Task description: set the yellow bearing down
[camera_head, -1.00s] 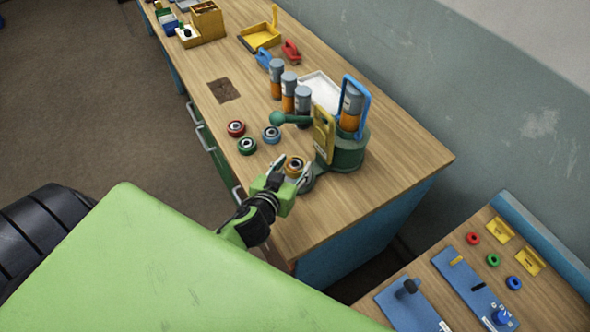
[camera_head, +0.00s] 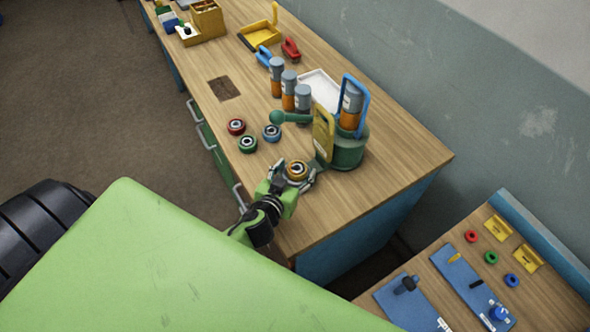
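The yellow bearing (camera_head: 297,169) is a small ring with a dark centre, near the front right end of the wooden workbench. My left gripper (camera_head: 295,174) reaches in from the lower left, with one finger on each side of the bearing. The fingers look spread, with a slight gap to the bearing. The bearing and gripper hide what is right under it. The green press (camera_head: 346,152), with a yellow guard (camera_head: 323,133) and a lever, stands just behind and to the right. My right gripper is not in view.
Red (camera_head: 236,127), green (camera_head: 247,144) and blue (camera_head: 271,133) bearings lie left of the press. Orange-and-grey bottles (camera_head: 289,92) and a white tray (camera_head: 319,87) stand behind. A second bench (camera_head: 430,285) is at lower right. The workbench's right end is bare.

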